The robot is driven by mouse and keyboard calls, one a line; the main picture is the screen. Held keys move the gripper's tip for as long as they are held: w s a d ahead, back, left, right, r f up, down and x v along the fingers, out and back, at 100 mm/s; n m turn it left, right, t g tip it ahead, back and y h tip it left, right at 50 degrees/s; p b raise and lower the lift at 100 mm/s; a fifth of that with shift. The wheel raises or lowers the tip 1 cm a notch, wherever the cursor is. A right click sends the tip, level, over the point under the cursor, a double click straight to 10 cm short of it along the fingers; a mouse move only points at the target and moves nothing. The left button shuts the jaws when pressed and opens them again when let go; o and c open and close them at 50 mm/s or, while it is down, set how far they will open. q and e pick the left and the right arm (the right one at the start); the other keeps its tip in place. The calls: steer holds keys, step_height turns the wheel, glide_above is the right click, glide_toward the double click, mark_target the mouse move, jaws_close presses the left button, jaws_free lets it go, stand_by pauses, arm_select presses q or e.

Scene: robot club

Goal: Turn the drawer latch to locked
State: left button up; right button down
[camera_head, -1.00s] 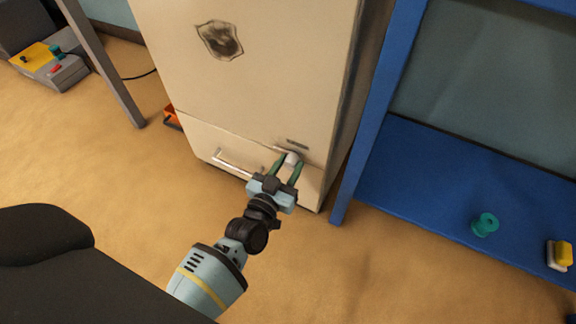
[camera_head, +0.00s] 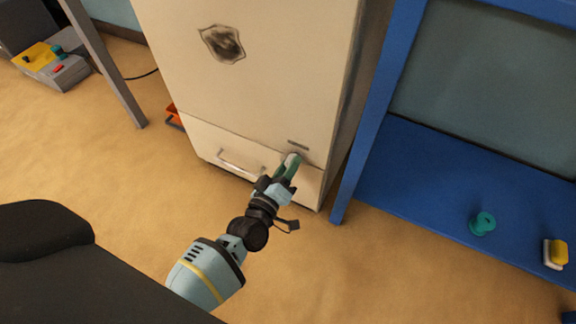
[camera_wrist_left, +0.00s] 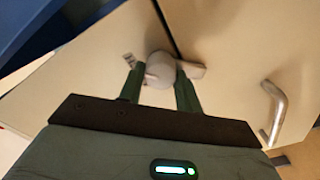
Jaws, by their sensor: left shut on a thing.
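The cream cabinet (camera_head: 250,80) has a drawer (camera_head: 215,145) at its bottom with a silver bar handle (camera_head: 240,164). The drawer latch (camera_head: 295,157) is a pale grey round knob right of the handle, near the drawer's top edge. My left gripper (camera_head: 289,166) is shut on the knob, with its green fingers turned nearly edge-on. In the left wrist view the latch knob (camera_wrist_left: 160,68) sits between the two fingers, and a short bar (camera_wrist_left: 192,70) sticks out to its right by the dark seam. The drawer looks closed. My right gripper is not in view.
A blue shelf (camera_head: 430,190) stands close to the cabinet's right, holding a teal spool (camera_head: 482,223) and a yellow-and-white block (camera_head: 556,253). A grey table leg (camera_head: 105,65) and an orange item (camera_head: 174,117) are at the left. The tan floor in front is clear.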

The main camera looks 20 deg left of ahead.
arm_select(q)
steer(key=n, duration=0.4)
steer(key=n+b, duration=0.1)
steer(key=n, duration=0.2)
steer(key=shift+f+n, duration=0.2)
steer(key=shift+n, duration=0.2)
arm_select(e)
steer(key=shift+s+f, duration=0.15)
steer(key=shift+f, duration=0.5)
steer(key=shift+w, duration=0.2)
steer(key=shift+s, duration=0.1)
arm_select(q)
steer(key=o, duration=1)
steer(key=shift+c, duration=0.2)
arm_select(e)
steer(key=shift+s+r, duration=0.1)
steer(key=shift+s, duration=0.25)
arm_select(q)
steer(key=shift+s, duration=0.1)
